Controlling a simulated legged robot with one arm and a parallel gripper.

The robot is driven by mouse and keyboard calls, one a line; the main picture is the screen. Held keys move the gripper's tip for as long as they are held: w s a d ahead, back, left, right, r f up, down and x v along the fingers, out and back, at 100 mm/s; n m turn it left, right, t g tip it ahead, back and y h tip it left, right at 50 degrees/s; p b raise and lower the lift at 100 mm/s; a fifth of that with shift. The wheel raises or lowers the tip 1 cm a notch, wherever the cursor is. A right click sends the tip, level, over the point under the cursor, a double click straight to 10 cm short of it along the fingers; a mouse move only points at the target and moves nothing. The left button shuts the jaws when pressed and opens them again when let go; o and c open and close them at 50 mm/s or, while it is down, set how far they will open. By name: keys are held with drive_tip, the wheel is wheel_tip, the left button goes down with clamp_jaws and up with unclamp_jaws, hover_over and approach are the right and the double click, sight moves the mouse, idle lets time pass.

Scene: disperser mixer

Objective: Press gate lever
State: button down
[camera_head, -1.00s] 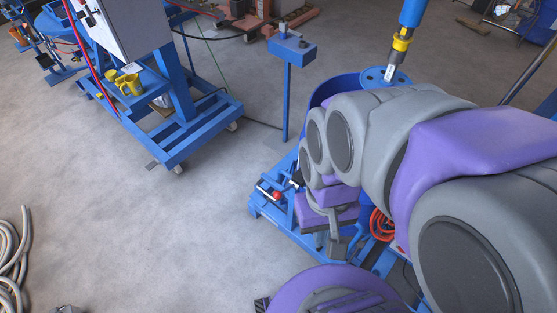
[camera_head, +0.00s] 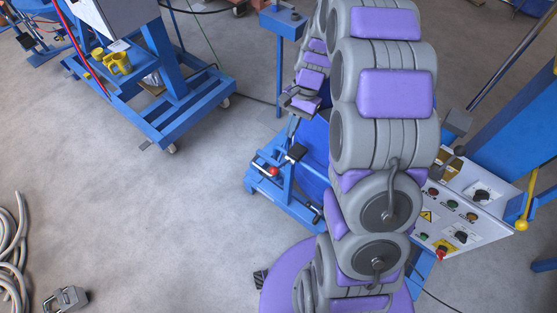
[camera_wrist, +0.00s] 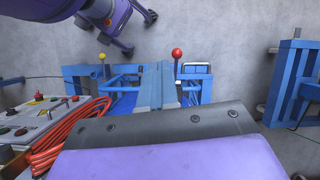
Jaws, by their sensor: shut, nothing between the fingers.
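A lever with a red ball knob (camera_head: 272,171) stands on the blue base frame, left of my arm in the head view. In the wrist view the red knob (camera_wrist: 176,53) is upright at the top centre, beyond my gripper and apart from it. A second knob, yellow (camera_wrist: 101,55), is left of it on the same frame. I cannot tell which one is the gate lever. My gripper (camera_head: 300,103) is shut and empty, above and beyond the red knob in the head view.
A control panel (camera_head: 455,205) with buttons is right of my arm. An orange cable coil (camera_wrist: 68,130) lies beside the panel in the wrist view. A blue wheeled cart (camera_head: 165,110) stands left, and a pale hose (camera_head: 18,255) lies on the floor.

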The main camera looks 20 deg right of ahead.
drive_tip(key=w+d+f+m, duration=0.2)
drive_tip(key=w+f, duration=0.1)
drive_tip(key=f, duration=0.3)
drive_tip(key=w+d+f+m+y, duration=0.1)
drive_tip(key=w+d+f+m, duration=0.1)
drive_tip(key=f, duration=0.5)
drive_tip(key=w+d, duration=0.1)
drive_tip(key=w, duration=0.1)
drive_tip(key=shift+w+d+f+y, duration=0.2)
drive_tip(key=shift+w+f+y, duration=0.1)
drive_tip(key=shift+d, duration=0.1)
drive_tip(key=b, duration=0.2)
approach(277, 168)
wheel_tip(277, 168, down, 6)
drive_tip(key=a, duration=0.1)
drive_tip(key=shift+s+a+f, duration=0.15)
drive_tip(key=shift+s+a, duration=0.3)
drive_tip(key=shift+a, duration=0.25)
